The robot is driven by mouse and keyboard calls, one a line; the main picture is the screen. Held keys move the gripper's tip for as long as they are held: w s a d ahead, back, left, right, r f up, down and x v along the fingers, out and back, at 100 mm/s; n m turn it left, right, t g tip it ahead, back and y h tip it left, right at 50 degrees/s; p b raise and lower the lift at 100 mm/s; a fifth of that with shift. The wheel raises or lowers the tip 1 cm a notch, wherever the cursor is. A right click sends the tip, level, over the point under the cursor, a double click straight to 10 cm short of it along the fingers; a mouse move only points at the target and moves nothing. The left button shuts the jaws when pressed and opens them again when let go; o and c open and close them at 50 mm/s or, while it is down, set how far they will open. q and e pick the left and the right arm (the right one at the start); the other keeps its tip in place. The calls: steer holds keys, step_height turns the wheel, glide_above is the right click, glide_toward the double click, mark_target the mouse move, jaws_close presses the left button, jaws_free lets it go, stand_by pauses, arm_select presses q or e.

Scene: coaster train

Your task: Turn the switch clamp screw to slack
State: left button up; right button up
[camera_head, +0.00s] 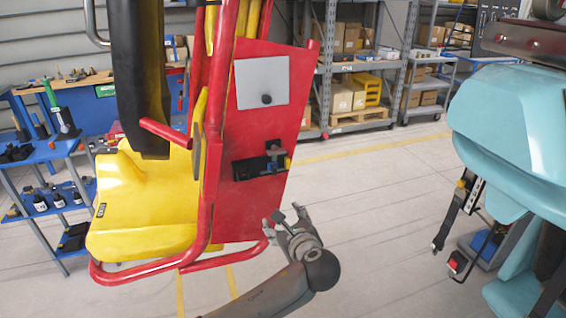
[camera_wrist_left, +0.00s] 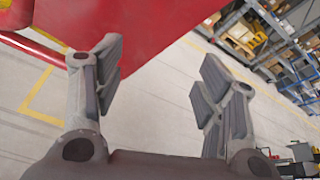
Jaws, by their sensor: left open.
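The clamp does not show there. My right gripper is not in view.
A grey plate with a dark knob (camera_head: 262,82) sits above the clamp. A teal car (camera_head: 510,140) with hanging belts stands at the right. Shelves with boxes (camera_head: 345,90) are behind; a blue tool cart (camera_head: 45,165) is at the left. The floor between the cars is clear.

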arm_select(q)
step_height(320, 180, up, 7)
steer(key=s+d+m+t, duration=0.1)
steer(key=d+m+t, duration=0.1)
steer(key=m+t+y, duration=0.1)
steer(key=t+y, duration=0.1)
glide_toward(278, 154)
steer(key=p+x, duration=0.1)
steer(key=x, duration=0.6)
steer(key=shift+w+a+r, duration=0.1)
steer(key=shift+w, duration=0.15)
steer(key=shift+w+a+p, duration=0.15)
steer(key=shift+w+p, duration=0.2)
steer(key=shift+w, duration=0.15)
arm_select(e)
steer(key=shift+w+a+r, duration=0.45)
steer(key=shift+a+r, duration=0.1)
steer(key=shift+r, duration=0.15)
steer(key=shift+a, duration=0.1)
